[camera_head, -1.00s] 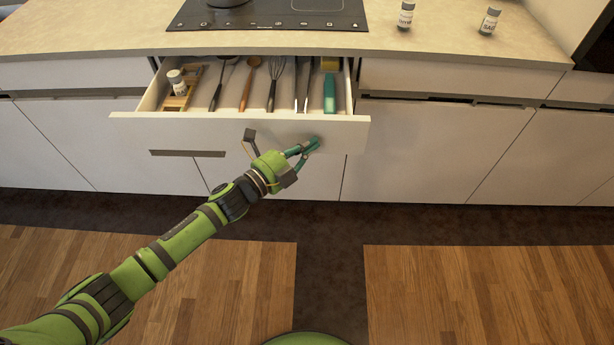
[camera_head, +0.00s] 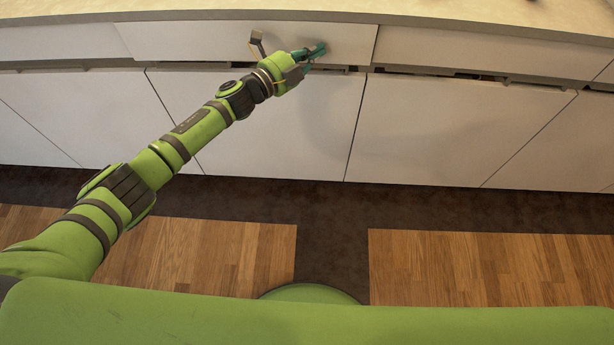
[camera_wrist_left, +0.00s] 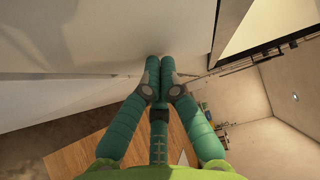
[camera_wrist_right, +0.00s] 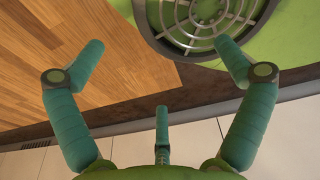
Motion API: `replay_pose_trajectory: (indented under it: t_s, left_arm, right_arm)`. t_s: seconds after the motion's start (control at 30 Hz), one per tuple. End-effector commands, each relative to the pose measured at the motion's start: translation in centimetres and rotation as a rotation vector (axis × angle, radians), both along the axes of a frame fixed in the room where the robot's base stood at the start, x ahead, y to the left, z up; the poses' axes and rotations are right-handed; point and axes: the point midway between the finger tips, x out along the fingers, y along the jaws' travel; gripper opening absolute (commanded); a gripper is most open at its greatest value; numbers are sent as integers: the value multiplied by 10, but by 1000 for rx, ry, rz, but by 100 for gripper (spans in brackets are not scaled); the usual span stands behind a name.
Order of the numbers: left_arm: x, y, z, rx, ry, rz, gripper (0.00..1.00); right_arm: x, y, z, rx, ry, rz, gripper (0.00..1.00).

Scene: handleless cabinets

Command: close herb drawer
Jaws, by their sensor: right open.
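The herb drawer shows in the head view as a white front (camera_head: 200,42) under the counter, in line with the fronts beside it; its inside is hidden. My left gripper (camera_head: 318,50) is at the right part of this front, its fingertips at or very near the surface. In the left wrist view the left gripper (camera_wrist_left: 160,62) has its fingers together, nothing between them, pointing at the white front (camera_wrist_left: 150,25). My right gripper (camera_wrist_right: 165,62) shows only in the right wrist view, its fingers wide apart and empty, away from the cabinets.
The counter edge (camera_head: 450,25) runs above the drawer fronts. White lower cabinet doors (camera_head: 440,130) stand below, with a dark gap above them. The wood floor (camera_head: 480,265) in front is clear. My green body fills the bottom of the head view.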

Motion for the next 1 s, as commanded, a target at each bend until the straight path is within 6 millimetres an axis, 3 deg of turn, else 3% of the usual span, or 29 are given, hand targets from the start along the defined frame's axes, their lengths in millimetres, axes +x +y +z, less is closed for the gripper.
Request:
replay_pose_trajectory:
  t_s: [0.27,0.7,1.0]
  left_arm:
    - [6,0,0,1,0,1,0]
    - [7,1,2,0,-3,3,0]
    - [5,3,3,0,-3,3,0]
  right_arm:
    - [29,-2,0,-1,-49,3,100]
    - [14,-7,-2,-7,-26,5,100]
    - [14,-5,1,-5,-27,3,100]
